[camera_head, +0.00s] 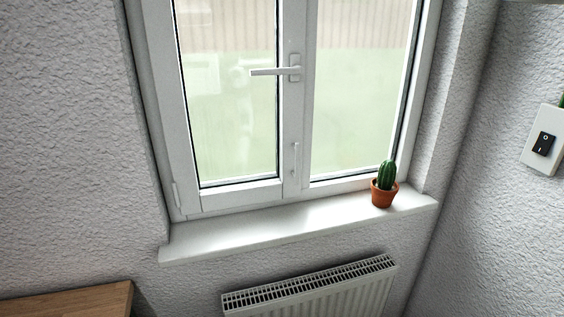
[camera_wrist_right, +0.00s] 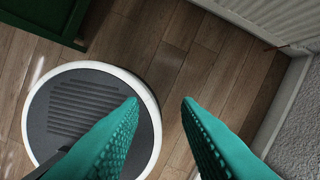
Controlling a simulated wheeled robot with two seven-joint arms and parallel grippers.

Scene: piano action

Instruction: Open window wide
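The white window (camera_head: 292,128) has two glazed sashes, and both look closed in the frame. Its white handle (camera_head: 275,71) sits on the middle post and lies level, with the lever pointing left. A second small fitting (camera_head: 294,160) sits lower on the same post. My right gripper (camera_wrist_right: 160,100) shows in the right wrist view as two teal fingers, spread apart with nothing between them, above the floor. It is far from the window. My left gripper is in neither view.
A cactus in a terracotta pot (camera_head: 383,186) stands on the right of the white sill (camera_head: 290,229). A radiator (camera_head: 310,287) is below. A wooden surface (camera_head: 68,302) is at lower left. A switch (camera_head: 543,143) is on the right wall. A dark green box (camera_wrist_right: 45,22) stands on the floor.

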